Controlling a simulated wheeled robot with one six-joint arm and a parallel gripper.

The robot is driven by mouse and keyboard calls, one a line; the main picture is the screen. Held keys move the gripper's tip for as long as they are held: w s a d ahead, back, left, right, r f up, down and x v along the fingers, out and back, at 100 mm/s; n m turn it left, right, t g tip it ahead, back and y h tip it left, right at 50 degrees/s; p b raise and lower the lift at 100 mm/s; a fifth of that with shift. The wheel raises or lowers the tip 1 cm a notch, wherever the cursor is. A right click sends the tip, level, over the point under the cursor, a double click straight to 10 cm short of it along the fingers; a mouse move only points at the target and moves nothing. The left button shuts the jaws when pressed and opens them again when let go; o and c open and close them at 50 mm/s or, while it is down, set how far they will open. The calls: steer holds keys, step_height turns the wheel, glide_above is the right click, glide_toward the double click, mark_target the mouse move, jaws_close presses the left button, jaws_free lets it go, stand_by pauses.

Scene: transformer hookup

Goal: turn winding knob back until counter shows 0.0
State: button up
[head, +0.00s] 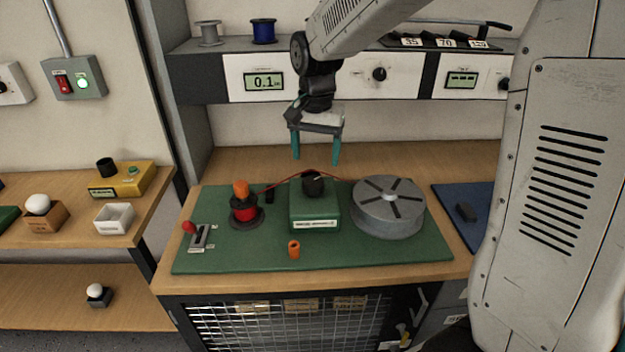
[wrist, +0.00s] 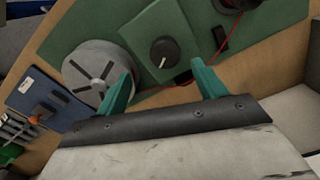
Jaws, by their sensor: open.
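The winding knob (head: 313,183) is a black round knob with a white pointer line on a green box (head: 315,212). In the wrist view the knob (wrist: 165,52) lies beyond and between the fingertips. The counter (head: 264,82) on the shelf panel appears to read 0.1. My gripper (head: 316,160) is open and empty, fingers pointing down, above and slightly behind the knob, not touching it. Its teal fingers also show in the wrist view (wrist: 158,82).
On the green board (head: 365,252) stand a red-wound spool (head: 244,210), a grey slotted disc (head: 388,205), a red-handled lever (head: 198,236) and an orange sleeve (head: 294,249). A red wire (head: 285,177) runs behind the knob. A shelf (head: 205,78) with panels overhangs the back.

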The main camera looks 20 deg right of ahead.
mark_target(313, 180)
steer(key=shift+w+a+f, duration=0.1)
steer(key=shift+w+f, duration=0.4)
steer(key=shift+f, duration=0.25)
step_height(313, 180, down, 7)
steer(key=c, duration=1)
